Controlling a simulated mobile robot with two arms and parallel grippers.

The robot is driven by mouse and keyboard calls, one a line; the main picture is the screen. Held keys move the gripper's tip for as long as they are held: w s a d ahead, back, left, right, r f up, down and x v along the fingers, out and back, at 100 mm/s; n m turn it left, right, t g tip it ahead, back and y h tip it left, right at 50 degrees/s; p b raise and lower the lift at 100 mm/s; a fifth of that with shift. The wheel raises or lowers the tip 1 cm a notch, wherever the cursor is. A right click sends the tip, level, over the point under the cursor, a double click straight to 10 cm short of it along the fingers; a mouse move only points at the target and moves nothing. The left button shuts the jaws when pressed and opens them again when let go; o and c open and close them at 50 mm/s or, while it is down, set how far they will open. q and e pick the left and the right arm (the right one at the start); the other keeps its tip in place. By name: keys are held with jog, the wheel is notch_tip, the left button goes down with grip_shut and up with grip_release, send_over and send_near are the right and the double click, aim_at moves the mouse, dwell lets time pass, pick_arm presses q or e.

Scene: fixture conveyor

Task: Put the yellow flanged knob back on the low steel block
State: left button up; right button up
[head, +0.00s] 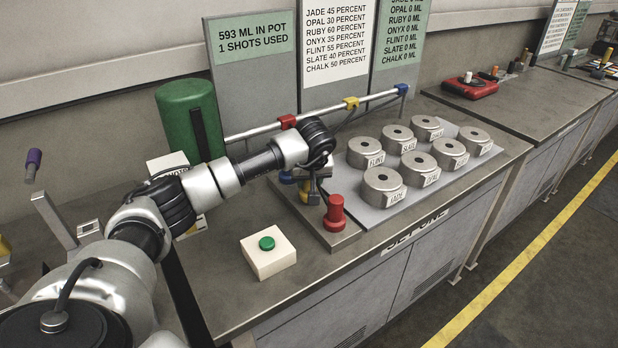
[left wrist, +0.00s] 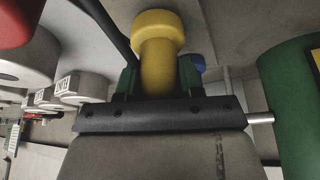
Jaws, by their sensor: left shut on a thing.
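The yellow flanged knob (head: 305,190) is held in my left gripper (head: 314,190); in the left wrist view the knob (left wrist: 160,65) stands between the shut fingers, its round yellow head clear of them. The low steel block (head: 343,239) lies below, partly hidden by the gripper. A red knob (head: 335,213) stands upright on its near end, and a blue knob (head: 285,177) shows at its far end. I cannot tell whether the yellow knob touches the block. My right gripper is not in view.
Several labelled steel pots stand on a pale plate (head: 385,215) right of the block. A white box with a green button (head: 267,258) sits in front. A green cylinder (head: 185,120) and a rail (head: 325,110) with coloured clamps are behind. Bare bench lies left of the block.

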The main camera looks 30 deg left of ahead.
pick_arm(q)
jog(key=shift+f+b, duration=0.3)
jog(key=shift+f, duration=0.2)
jog(key=o, duration=1.2)
jog(key=shift+f, duration=0.1)
jog(key=b+v, duration=0.1)
jog(key=v, duration=1)
